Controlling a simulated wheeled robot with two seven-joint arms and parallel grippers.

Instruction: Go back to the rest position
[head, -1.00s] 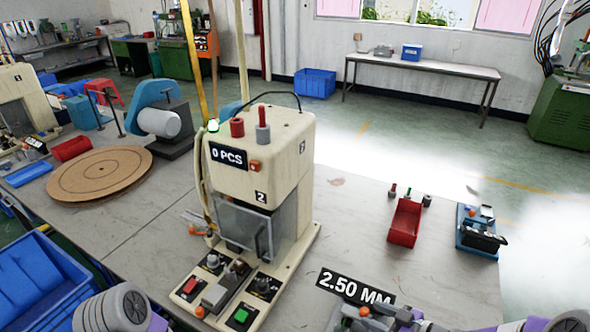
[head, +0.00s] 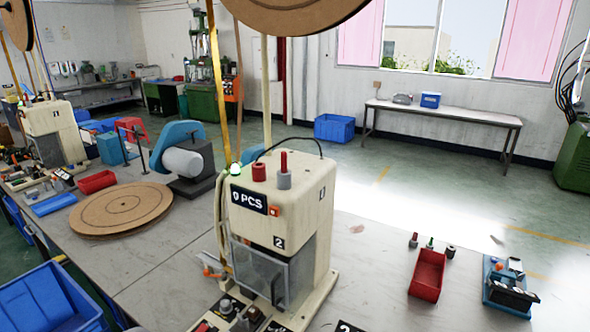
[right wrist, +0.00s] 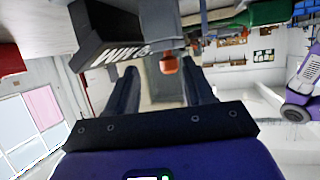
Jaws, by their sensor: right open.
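My right gripper (right wrist: 162,78) shows in the right wrist view. Its two dark fingers stand apart with nothing held between them. Behind the fingers are a grey part with an orange tip (right wrist: 169,65) and a black sign with white letters (right wrist: 112,48). Neither of my grippers shows in the head view. The moulding machine marked 2 (head: 270,208) stands on the bench at the centre of the head view, its display reading 0 PCS. Its front controls are partly cut off by the lower edge.
A red bin (head: 427,275) and a blue-and-black device (head: 510,285) sit on the bench at right. A round brown board (head: 121,209) lies at left. A blue crate (head: 45,300) is at lower left. The bench between machine and red bin is mostly clear.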

